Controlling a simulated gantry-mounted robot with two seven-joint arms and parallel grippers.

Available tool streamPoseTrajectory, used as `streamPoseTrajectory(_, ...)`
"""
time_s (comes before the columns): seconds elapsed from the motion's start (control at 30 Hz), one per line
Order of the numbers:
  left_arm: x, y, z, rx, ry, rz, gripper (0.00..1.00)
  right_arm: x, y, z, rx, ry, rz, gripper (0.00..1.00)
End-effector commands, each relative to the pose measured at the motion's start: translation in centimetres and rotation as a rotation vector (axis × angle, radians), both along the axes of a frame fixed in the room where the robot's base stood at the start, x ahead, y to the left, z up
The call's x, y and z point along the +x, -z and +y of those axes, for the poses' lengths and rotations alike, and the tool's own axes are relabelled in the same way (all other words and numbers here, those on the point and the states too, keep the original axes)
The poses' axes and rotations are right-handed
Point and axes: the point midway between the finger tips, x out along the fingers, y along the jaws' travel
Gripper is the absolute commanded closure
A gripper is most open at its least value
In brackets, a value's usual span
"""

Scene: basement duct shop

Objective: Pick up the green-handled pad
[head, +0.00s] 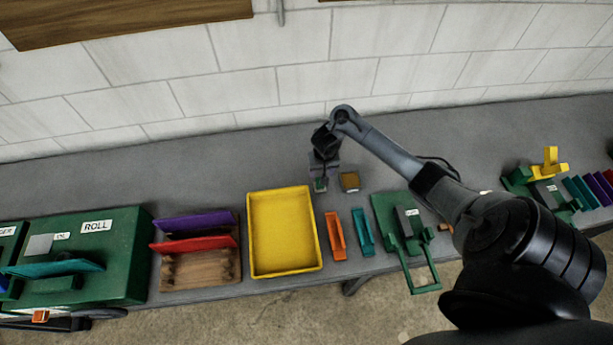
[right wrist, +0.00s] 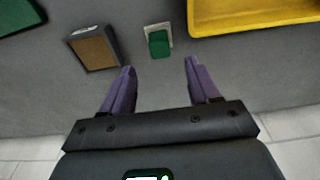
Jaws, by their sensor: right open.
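The green-handled pad is a small pale pad with a green block handle (right wrist: 159,43). It lies flat on the grey bench, and in the head view its handle (head: 320,185) shows just below my right gripper (head: 322,175). In the right wrist view my right gripper (right wrist: 160,66) has its two purple fingers spread wide and empty. The pad lies ahead of the fingertips, roughly centred between them, with a gap. My left gripper is in neither view.
A brown-topped block (head: 349,181) sits close to the right of the pad. A yellow tray (head: 251,235) stands to the left. Orange (head: 335,236) and teal (head: 362,232) pieces and a green tool (head: 385,216) lie nearer. The bench behind, towards the block wall, is clear.

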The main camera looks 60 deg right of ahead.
Motion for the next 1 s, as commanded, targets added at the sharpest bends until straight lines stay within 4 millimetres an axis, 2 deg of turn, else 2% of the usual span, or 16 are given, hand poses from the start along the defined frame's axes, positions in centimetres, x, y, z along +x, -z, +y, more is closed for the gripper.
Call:
streamPoseTrajectory(0.1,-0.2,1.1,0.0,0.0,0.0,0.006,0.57,0.0,1.9,-0.2,0.004,0.007,0.005,0.39)
streamPoseTrajectory(0.3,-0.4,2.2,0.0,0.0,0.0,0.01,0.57,0.3,4.3,-0.4,0.003,0.005,0.004,0.39)
streamPoseTrajectory(0.57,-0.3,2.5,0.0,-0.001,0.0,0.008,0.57,0.5,5.6,-0.6,0.002,0.005,0.002,0.39)
streamPoseTrajectory(0.83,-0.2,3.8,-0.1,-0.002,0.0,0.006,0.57,1.1,9.0,-1.0,0.002,0.004,0.004,0.39)
streamPoseTrajectory(1.0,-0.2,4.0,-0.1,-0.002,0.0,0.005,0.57,1.2,10.1,-1.2,0.0,0.004,0.002,0.39)
